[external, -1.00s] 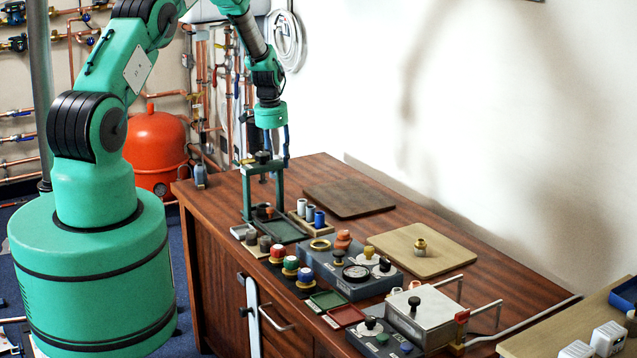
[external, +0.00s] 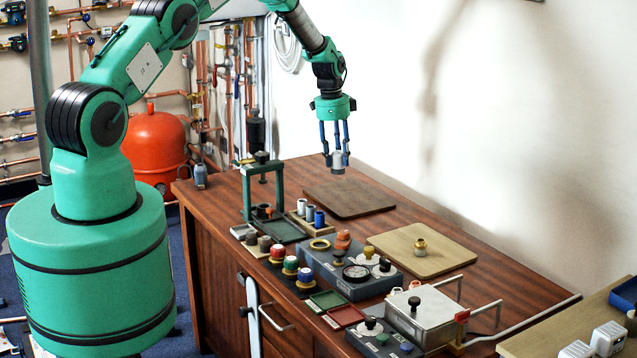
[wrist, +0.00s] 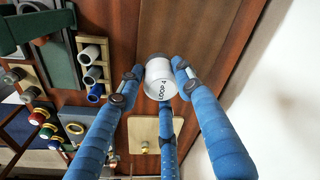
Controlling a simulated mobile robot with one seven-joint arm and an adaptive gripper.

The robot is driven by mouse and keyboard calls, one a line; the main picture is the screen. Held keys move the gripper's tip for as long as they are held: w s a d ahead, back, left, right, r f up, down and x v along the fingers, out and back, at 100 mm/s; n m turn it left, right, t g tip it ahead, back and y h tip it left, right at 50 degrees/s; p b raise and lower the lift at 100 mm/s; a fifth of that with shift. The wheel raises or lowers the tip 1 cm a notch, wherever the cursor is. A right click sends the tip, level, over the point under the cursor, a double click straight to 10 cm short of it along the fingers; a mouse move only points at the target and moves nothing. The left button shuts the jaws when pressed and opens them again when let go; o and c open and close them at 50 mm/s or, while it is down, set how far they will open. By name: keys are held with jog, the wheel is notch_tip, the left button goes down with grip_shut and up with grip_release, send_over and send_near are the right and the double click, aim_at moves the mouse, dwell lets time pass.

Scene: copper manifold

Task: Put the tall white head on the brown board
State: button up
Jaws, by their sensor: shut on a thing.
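My gripper (external: 337,158) is shut on a white cylindrical head (external: 338,170), which looks greyer toward its lower end. It holds the head in the air over the far part of the table, above the dark brown board (external: 352,200) in the external view.
A green press frame (external: 247,195) stands left of the board. A wooden rack (external: 322,226) with white, grey and blue cylinders is in front of it. A light board (external: 445,255) with a brass fitting (external: 420,246) lies to the right. A grey gauge block (external: 330,278) stands nearer.

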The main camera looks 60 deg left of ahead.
jog(key=shift+f, duration=3.15)
jog(key=shift+f, duration=1.85)
jog(key=shift+f+b, duration=0.2)
jog(key=shift+b, duration=0.15)
jog(key=o, duration=1.2)
jog(key=shift+r, duration=0.2)
jog(key=r, duration=0.8)
jog(key=s+r, duration=0.1)
jog(key=r, duration=0.3)
jog(key=shift+a+p, duration=0.3)
jog(key=shift+p, duration=0.1)
